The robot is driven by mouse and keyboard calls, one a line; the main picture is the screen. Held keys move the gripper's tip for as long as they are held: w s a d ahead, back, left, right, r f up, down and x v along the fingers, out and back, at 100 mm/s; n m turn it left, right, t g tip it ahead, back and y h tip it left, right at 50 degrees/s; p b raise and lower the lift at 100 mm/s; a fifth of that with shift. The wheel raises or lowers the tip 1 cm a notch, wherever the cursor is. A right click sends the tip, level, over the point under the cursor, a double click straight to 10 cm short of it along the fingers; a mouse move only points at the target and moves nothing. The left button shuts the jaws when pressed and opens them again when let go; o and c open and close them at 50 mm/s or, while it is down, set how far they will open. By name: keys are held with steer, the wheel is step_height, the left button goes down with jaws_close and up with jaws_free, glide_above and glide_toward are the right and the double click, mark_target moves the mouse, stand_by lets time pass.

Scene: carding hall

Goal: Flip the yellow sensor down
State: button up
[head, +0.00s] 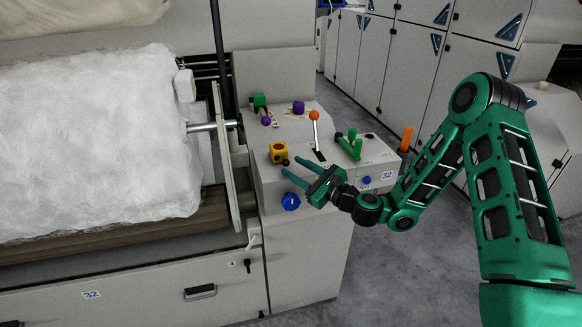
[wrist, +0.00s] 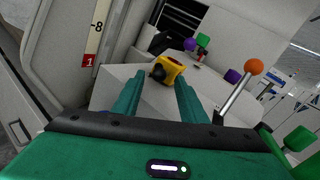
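The yellow sensor (head: 278,152) is a small boxy block with a dark round part beside it, on top of the light grey control console (head: 265,178). In the wrist view the yellow sensor (wrist: 173,70) sits ahead, between the lines of my two fingers, with a black knob at its left. My gripper (head: 291,172) is green and open, with a gap between its fingers. Its tips are just in front of the sensor and appear apart from it. In the wrist view my gripper (wrist: 157,92) shows nothing between its fingers.
An orange-ball lever (head: 314,116) stands right of the sensor, with green handles (head: 351,146) beyond. A blue knob (head: 290,201) is on the console front below my gripper. Purple knobs (head: 298,107) and a green block (head: 259,100) are behind. White fibre (head: 95,135) fills the left.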

mark_target(280, 156)
steer(key=shift+x, duration=1.4)
